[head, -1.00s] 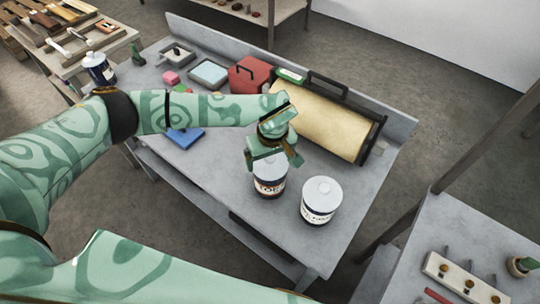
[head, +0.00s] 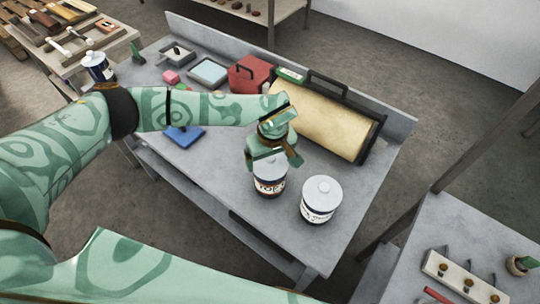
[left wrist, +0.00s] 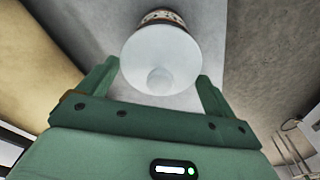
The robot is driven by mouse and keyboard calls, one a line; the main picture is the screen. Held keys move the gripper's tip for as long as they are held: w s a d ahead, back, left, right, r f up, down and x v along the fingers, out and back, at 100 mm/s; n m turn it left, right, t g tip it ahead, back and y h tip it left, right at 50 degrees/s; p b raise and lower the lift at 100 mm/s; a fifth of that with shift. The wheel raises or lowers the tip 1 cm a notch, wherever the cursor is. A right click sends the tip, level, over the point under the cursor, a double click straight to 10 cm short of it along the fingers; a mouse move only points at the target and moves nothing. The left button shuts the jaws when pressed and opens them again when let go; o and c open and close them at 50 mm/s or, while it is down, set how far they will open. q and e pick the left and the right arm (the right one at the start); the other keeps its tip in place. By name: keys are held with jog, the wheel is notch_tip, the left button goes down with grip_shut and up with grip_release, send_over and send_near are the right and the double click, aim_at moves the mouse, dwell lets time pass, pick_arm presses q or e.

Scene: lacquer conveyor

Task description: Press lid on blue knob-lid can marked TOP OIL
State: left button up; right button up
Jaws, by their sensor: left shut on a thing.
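A can with a white knob lid and a label reading TOP (head: 270,187) stands upright near the front edge of the grey bench. A dark brownish band shows below its label; I cannot make out blue or OIL. My left gripper (head: 273,162) is over it from above, its fingers at either side of the lid. In the left wrist view the round white lid (left wrist: 160,55) with its knob lies between the fingertips (left wrist: 158,82). The gripper is shut on the lid. Whether the lid sits flush is hidden. My right gripper is not in view.
A second white-lidded can (head: 321,200) stands close to the right. A cream roller (head: 318,120) lies behind, beside a red box (head: 250,74). A blue block (head: 184,137) lies left, under my forearm. Bench is clear at front right.

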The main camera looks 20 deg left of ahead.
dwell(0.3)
pick_arm(q)
jog(key=o, duration=0.7)
jog(key=shift+c, duration=0.2)
jog(key=shift+r, duration=0.1)
jog(key=shift+r+p, duration=2.9)
jog(key=shift+r, duration=0.6)
jog(key=shift+f, duration=0.1)
grip_shut()
jog(key=shift+f, duration=0.1)
